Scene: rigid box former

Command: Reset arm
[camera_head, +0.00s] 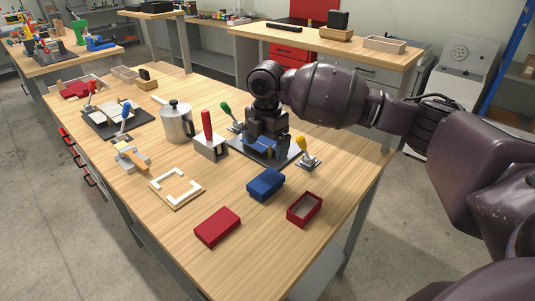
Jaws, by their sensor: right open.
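My right arm comes in from the right, and my right gripper (268,142) points down over a dark base plate (248,150) on the wooden bench. It is open, close above or around a blue part on the plate; whether it touches that part cannot be told. Toggle clamps with a green handle (226,109) and a yellow handle (301,144) stand at the plate's left and right. A blue box (265,184), an open red box (304,209) and a red lid or box (217,227) lie in front. My left gripper is not in view.
A metal pot (176,123), a red-handled block (210,143), a pale frame (175,188) and a brush-like tool (131,157) stand left of the plate. Another dark fixture (108,122) with clamps is farther left.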

